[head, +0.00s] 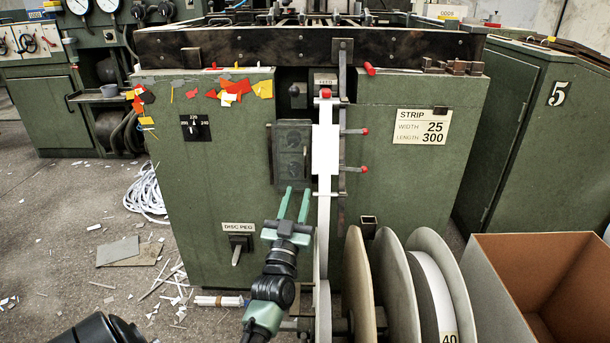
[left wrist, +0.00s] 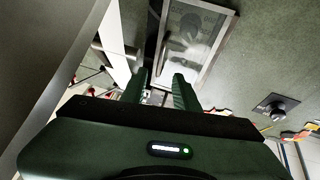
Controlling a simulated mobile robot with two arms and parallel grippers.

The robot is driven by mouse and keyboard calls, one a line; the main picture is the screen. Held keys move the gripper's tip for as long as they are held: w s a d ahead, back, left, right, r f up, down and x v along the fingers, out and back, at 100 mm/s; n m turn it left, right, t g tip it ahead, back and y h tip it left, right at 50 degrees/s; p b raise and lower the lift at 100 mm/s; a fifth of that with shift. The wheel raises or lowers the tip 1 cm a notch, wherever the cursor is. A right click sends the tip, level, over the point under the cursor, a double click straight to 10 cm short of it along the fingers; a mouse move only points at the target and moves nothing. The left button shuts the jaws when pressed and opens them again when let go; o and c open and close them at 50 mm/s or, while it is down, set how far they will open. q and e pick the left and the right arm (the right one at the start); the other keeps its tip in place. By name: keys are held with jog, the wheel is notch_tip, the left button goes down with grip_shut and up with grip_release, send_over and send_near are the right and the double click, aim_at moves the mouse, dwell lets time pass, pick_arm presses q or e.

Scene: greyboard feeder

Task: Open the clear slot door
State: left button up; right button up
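The clear slot door (head: 292,152) is a framed see-through panel on the front of the green machine, left of the white strip. Dark round parts show behind it. It looks shut against the machine face. In the left wrist view the door (left wrist: 207,45) is at the top, with a pale reflection. My left gripper (head: 297,191) is open, its two green fingers apart and pointing up at the door's lower edge. Nothing shows between the fingertips (left wrist: 158,80). I cannot tell if they touch the door. My right gripper is not in view.
The white strip (head: 324,215) runs down close to the right of my left gripper. Large reels (head: 392,290) and an open cardboard box (head: 545,285) stand at the lower right. A disc peg lever (head: 237,250) is at the left. Paper scraps litter the floor.

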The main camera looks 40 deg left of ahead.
aim_at(305, 169)
pick_arm(q)
jog(key=b+x, duration=0.1)
jog(key=x, duration=0.7)
jog(key=shift+w+a+b, duration=0.1)
jog(key=shift+w+b, duration=0.15)
jog(key=shift+b, duration=0.15)
grip_shut()
dwell(0.9)
